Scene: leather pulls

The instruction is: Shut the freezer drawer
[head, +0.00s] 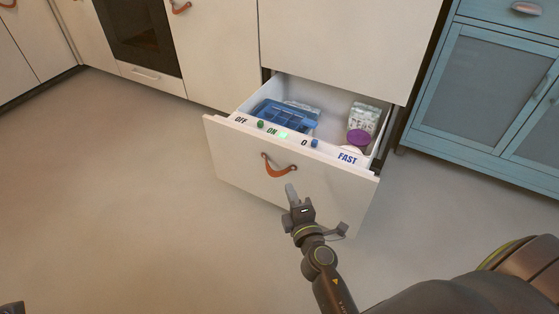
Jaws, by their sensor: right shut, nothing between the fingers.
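The freezer drawer (237,159) is pulled out from the white cabinet, with its front facing me. An orange-brown leather pull (277,169) hangs in the middle of its front. The top edge of the front carries OFF, ON and FAST labels, a green knob and a blue knob. My right gripper (292,191) is shut and empty. Its fingertips show just below and right of the pull, in front of the drawer front; I cannot tell whether they touch it. My left gripper is not in view.
Inside the drawer are a blue ice tray (285,115), a bag of peas (363,118) and a purple-lidded tub (359,137). A blue cabinet (480,80) stands at the right. An oven (138,35) is at the upper left. The floor (110,200) left of the drawer is clear.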

